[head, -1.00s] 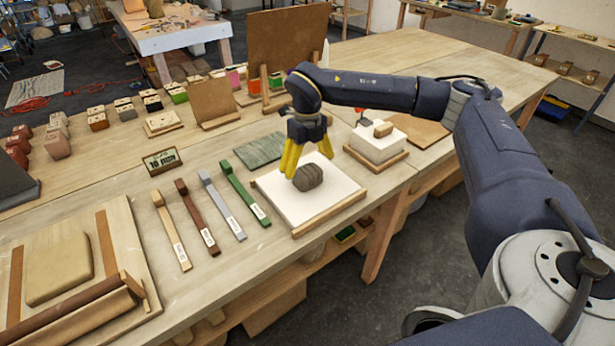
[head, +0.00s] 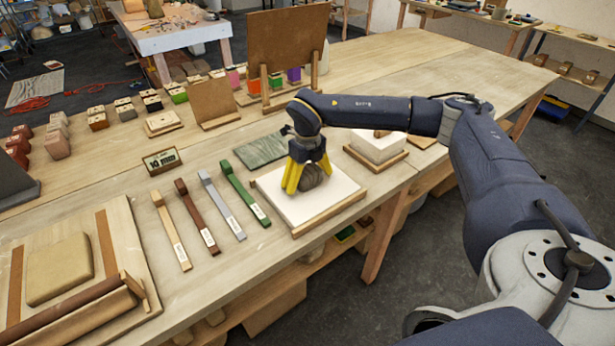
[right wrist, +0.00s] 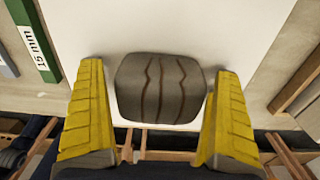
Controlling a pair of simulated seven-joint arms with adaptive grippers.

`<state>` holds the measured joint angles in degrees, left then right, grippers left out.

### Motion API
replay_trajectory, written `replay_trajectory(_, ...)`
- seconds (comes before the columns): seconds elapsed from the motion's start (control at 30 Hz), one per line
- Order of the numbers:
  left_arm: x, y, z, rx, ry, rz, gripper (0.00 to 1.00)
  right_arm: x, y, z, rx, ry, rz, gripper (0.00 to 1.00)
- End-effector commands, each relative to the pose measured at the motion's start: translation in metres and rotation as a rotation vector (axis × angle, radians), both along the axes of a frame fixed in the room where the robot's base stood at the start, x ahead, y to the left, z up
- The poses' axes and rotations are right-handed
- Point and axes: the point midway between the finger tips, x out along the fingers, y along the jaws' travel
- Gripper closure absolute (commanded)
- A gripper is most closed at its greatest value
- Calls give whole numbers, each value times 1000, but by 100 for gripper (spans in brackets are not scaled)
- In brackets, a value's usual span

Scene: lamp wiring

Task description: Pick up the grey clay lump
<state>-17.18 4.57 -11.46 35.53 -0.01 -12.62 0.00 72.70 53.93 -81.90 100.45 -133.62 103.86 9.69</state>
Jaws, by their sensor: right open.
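The grey clay lump (head: 314,175) sits on a white slab (head: 338,189) with a wooden front strip. It is rounded and shows dark wavy lines in the right wrist view (right wrist: 160,88). My right gripper (head: 303,188) is low over the slab with its yellow fingers around the lump, partly hiding it in the head view. In the right wrist view the open fingers (right wrist: 158,120) stand on either side of the lump, with a small gap at each side. My left gripper is not in view.
Several labelled strips, such as the green one (head: 245,194), lie left of the slab. A white block (head: 376,149) on a wooden base stands to its right. A green-grey tile (head: 262,150) lies behind. A board with a clay slab (head: 60,268) is at front left.

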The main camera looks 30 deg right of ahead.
Motion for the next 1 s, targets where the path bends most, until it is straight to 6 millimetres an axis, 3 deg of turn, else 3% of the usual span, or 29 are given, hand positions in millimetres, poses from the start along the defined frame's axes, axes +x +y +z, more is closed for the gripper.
replay_trajectory(0.07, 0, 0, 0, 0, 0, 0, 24, 0, 0, 0, 0, 0, 0, 2)
replay_trajectory(0.67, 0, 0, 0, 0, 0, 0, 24, 0, 0, 1, 0, -1, 0, 72)
replay_trajectory(1.0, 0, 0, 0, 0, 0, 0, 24, 1, 0, 6, 0, -3, 0, 73)
